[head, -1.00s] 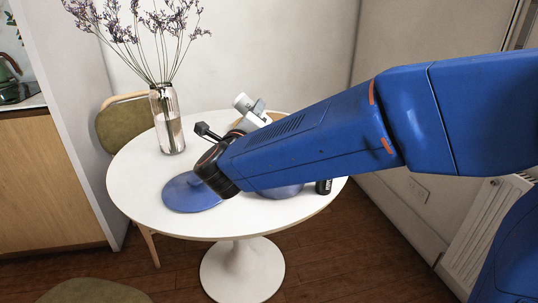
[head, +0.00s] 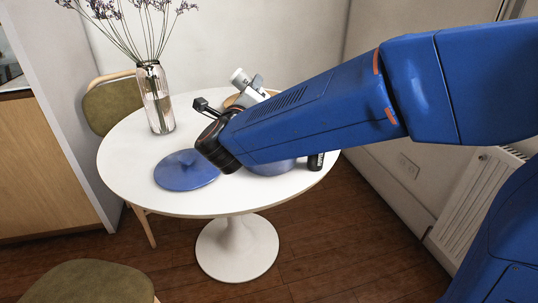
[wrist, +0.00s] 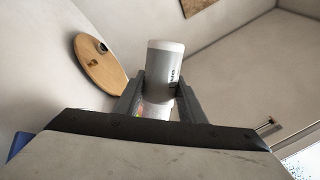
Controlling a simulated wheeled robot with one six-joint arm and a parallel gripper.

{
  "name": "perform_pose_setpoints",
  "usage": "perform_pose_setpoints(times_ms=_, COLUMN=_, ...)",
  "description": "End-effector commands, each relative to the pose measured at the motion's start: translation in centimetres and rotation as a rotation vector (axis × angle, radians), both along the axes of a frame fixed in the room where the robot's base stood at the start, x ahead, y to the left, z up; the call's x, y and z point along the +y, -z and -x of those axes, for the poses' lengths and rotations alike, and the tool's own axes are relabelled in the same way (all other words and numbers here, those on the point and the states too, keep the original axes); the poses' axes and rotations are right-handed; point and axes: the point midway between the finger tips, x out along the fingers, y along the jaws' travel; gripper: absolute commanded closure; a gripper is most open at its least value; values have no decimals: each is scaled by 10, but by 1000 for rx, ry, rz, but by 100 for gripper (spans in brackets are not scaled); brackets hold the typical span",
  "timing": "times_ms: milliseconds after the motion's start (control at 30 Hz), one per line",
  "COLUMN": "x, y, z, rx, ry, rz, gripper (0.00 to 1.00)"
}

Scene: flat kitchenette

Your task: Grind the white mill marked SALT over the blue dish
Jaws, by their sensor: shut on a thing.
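The white mill (head: 239,77) is in my gripper (head: 256,86), tilted above the far part of the table. In the wrist view, the mill (wrist: 165,58) stands between both fingers of my gripper (wrist: 160,98), with dark lettering partly showing on its side. A flat round blue piece (head: 186,171) with a raised middle lies on the table, left of my wrist. A second blue thing (head: 270,168), rounded, sits under my arm and is mostly hidden. I cannot tell which is the dish; the mill is beyond both in the picture.
A black mill (head: 316,161) with white marking is near the right edge of the round white table (head: 130,165), partly behind my arm. A glass vase (head: 155,97) of dried flowers stands at the left. A round wooden board (wrist: 98,65) shows behind the mill. Chairs stand around.

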Motion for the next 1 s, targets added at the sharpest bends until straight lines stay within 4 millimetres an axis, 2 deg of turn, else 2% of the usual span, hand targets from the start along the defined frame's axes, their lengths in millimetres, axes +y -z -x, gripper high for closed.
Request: perform_pose_setpoints(times_ms=1000, x=19, y=0, z=-10, rx=-1, ry=-1, rz=0, gripper=94)
